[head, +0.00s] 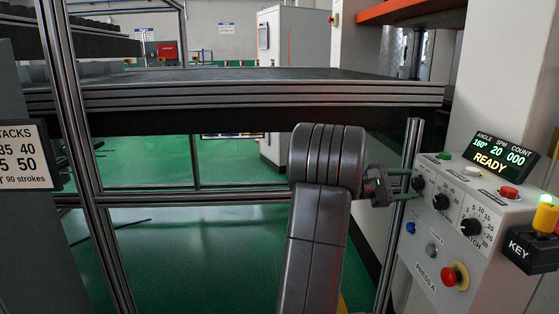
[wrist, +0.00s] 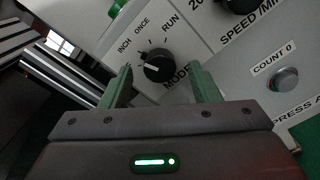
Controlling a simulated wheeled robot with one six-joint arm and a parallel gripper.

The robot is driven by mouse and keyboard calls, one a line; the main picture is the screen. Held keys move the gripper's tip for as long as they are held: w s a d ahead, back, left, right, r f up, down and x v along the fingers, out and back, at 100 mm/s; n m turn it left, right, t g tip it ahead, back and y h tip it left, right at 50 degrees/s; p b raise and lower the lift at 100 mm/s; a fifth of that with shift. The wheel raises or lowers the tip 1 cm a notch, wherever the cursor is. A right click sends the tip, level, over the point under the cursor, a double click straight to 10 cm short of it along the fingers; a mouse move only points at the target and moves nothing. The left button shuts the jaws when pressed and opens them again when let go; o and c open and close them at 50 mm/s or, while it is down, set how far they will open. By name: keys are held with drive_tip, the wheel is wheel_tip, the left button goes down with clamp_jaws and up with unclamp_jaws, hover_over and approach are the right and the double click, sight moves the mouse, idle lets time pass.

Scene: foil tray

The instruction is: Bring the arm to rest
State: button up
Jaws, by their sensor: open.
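My gripper (head: 408,188) is at the left edge of the press control panel (head: 425,240), with my arm reaching up from the bottom of the head view. Its two green fingers are apart with nothing held between them. In the wrist view, my gripper (wrist: 164,85) faces the black MODE knob (wrist: 157,66), which shows between the fingertips, apart from both. The knob is marked INCH, ONCE and RUN; I cannot tell surely which its pointer marks. In the head view the knob (head: 418,184) is beside the fingertips.
The panel also carries a READY display (head: 498,158), more knobs, a red button (head: 509,192), an emergency stop (head: 455,275) and a yellow key switch (head: 545,218). A metal-framed table (head: 260,95) stands behind my arm. Open green floor (head: 180,250) shows to the left.

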drive_tip(key=shift+d+f, duration=0.1)
drive_tip(key=shift+d, duration=1)
drive_tip(key=shift+w+a+r+p, duration=0.1)
drive_tip(key=shift+r+p, duration=0.25)
drive_tip(key=shift+p, duration=0.35)
drive_tip(key=shift+a+n+p, duration=0.1)
drive_tip(key=shift+n+p, duration=0.35)
drive_tip(key=shift+n, duration=0.05)
drive_tip(key=n+p, duration=0.6)
drive_tip(key=p, duration=0.4)
drive_tip(key=shift+n, duration=0.3)
drive_tip(key=s+a, duration=0.1)
drive_tip(key=a, duration=1.2)
drive_tip(key=shift+f, duration=0.25)
drive_tip(key=shift+s+a, duration=0.1)
drive_tip(key=shift+a, duration=0.05)
